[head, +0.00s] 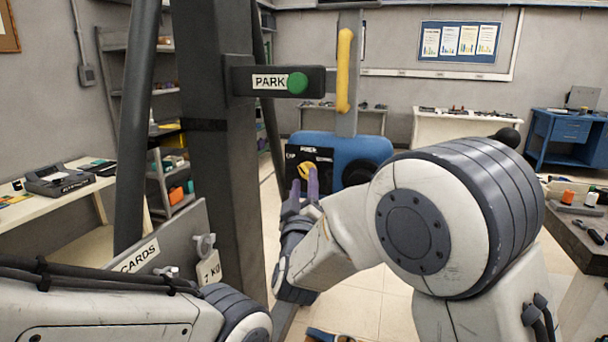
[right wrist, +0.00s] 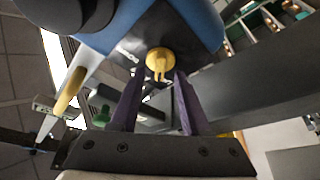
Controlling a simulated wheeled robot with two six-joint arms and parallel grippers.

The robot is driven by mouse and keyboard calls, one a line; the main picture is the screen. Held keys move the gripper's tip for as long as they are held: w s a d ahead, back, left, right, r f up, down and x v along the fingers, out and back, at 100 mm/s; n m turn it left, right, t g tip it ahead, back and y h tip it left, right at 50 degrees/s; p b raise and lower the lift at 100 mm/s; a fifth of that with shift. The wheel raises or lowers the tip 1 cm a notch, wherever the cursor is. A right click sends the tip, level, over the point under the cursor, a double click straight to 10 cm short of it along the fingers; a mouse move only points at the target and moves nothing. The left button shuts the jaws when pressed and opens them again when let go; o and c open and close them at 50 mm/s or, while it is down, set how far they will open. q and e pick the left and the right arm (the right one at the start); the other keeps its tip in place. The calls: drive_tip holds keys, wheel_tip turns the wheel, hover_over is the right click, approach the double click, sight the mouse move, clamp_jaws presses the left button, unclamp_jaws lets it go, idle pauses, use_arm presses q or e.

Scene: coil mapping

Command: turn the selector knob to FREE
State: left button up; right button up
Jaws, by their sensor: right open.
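The yellow selector knob (head: 307,171) sits on a black plate (head: 325,156) on the front of a blue housing. White lettering runs around the knob, but most of it is too small or covered to read. My right gripper (head: 304,188) is at the knob, its purple fingers apart. In the right wrist view the knob (right wrist: 160,60) lies just beyond and between the open fingertips (right wrist: 157,76); I cannot tell if they touch it. My left arm crosses the lower left of the head view, but its gripper is out of frame.
A dark post (head: 214,150) stands left of the knob, with a PARK sign and green button (head: 298,83) on a bar above. A yellow handle (head: 344,70) rises above the blue housing (head: 365,150). A CARDS plate (head: 165,240) is at lower left.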

drive_tip(key=shift+w+r, duration=0.25)
drive_tip(key=shift+w, duration=0.45)
clamp_jaws()
drive_tip(key=shift+f, duration=0.1)
